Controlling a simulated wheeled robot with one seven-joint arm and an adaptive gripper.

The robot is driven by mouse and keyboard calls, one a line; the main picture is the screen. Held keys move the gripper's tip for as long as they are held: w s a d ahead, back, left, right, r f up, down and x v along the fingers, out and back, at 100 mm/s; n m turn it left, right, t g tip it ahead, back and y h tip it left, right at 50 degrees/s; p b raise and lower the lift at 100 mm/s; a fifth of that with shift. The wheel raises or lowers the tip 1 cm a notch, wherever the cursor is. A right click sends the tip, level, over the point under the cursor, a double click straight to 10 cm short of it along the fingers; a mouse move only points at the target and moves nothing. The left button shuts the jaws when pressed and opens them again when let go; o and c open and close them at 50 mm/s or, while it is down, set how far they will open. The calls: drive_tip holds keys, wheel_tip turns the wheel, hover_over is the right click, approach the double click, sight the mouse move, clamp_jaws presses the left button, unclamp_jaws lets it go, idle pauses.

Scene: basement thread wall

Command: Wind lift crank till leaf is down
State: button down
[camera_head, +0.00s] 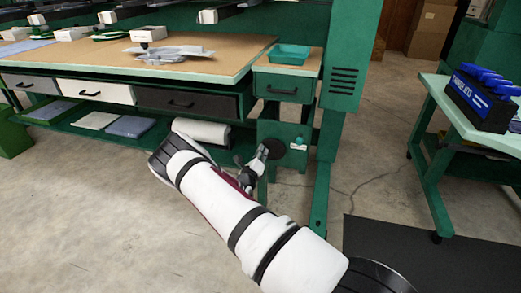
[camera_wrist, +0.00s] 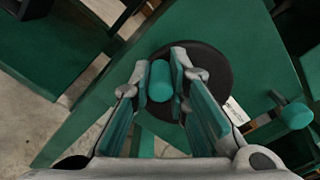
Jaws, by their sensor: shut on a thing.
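The crank is a dark round disc (camera_head: 275,148) on the green panel of the workbench; it also shows in the wrist view (camera_wrist: 212,68). Its teal knob (camera_wrist: 160,82) stands out from the disc, left of the disc's middle. My gripper (camera_head: 262,153) reaches the disc from the front. In the wrist view my gripper (camera_wrist: 165,88) is shut on the knob, one finger at each side. In the head view the gripper hides the knob. I cannot tell which board is the leaf; a small wooden top (camera_head: 262,66) sits level above the crank.
A second teal knob (camera_wrist: 295,115) sticks out right of the disc, near a white label (camera_wrist: 236,110). A teal tray (camera_head: 289,54) lies on the small top. A green post (camera_head: 324,165) stands close right. A side table (camera_head: 470,125) is farther right, with open floor between.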

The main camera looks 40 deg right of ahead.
sight(281, 151)
drive_tip(key=f, duration=0.1)
drive_tip(key=s+d+f+b, duration=0.1)
drive_tip(key=s+f, duration=0.1)
drive_tip(key=f, duration=0.1)
drive_tip(key=shift+d, duration=0.25)
drive_tip(key=shift+r, duration=0.1)
drive_tip(key=shift+s+d+r+p, duration=0.15)
drive_tip(key=shift+s+d+p, duration=0.4)
drive_tip(key=shift+s+d, duration=0.2)
drive_tip(key=shift+s+d+r+p, duration=0.15)
drive_tip(key=shift+s+d+p, duration=0.4)
drive_tip(key=shift+s, duration=0.3)
drive_tip(key=r+p, duration=0.2)
drive_tip(key=p, duration=0.1)
drive_tip(key=s+d+r+p, duration=0.1)
drive_tip(key=r, duration=0.1)
drive_tip(key=shift+d+r, duration=0.1)
